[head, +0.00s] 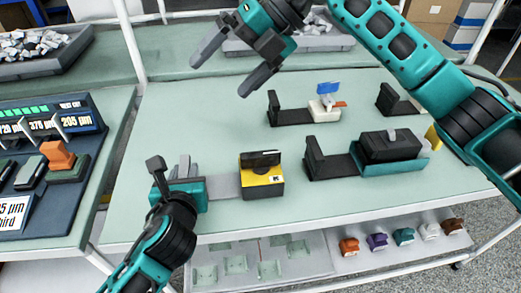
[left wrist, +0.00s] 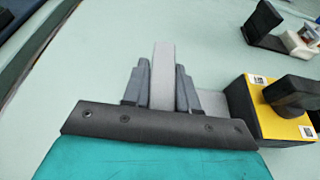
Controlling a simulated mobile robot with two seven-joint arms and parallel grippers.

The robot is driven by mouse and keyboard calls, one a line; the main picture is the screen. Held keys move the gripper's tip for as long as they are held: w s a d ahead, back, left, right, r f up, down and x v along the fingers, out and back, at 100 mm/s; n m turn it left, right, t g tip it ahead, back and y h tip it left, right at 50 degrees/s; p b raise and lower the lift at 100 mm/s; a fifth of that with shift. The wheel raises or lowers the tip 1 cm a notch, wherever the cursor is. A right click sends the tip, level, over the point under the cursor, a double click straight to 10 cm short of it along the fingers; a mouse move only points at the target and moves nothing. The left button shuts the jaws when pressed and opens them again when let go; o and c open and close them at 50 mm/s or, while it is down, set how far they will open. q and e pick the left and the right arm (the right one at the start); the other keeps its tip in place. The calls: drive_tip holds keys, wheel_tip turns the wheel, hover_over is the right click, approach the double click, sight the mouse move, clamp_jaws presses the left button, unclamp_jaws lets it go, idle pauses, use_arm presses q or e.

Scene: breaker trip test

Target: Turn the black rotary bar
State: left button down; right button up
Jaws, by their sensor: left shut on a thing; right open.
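The black rotary bar (head: 262,158) lies on top of a yellow and black box (head: 263,181) on the table. In the left wrist view the bar (left wrist: 295,90) is at the right, on the box's yellow face. A flat grey plate (head: 225,187) extends left from the box. My left gripper (head: 184,167), left of the box, is shut on a light grey upright tab (left wrist: 163,75) between its fingers. It is apart from the rotary bar. My right gripper (head: 220,76) is open and empty, above the table's far side.
A black fixture with a teal base (head: 388,165) stands right of the box. A fixture with a white and blue part (head: 324,100) stands behind. A label board (head: 45,160) is on the left table. Coloured parts (head: 404,236) sit on the lower shelf.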

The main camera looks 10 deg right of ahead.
sight(260, 154)
drive_tip(key=s+d+f+h, duration=0.1)
drive_tip(key=f+h, duration=0.2)
drive_tip(key=f, duration=0.2)
drive_tip(key=s+d+f+m+h, duration=0.1)
drive_tip(key=d+f+h, duration=0.1)
drive_tip(key=f, duration=0.4)
drive_tip(key=s+d+f+m+h, duration=0.1)
drive_tip(key=f+h, duration=0.3)
drive_tip(key=f, duration=0.1)
drive_tip(key=shift+s+d+f, duration=0.15)
drive_tip(key=shift+d+f, duration=0.2)
drive_tip(key=shift+c, duration=0.4)
drive_tip(key=c, duration=0.7)
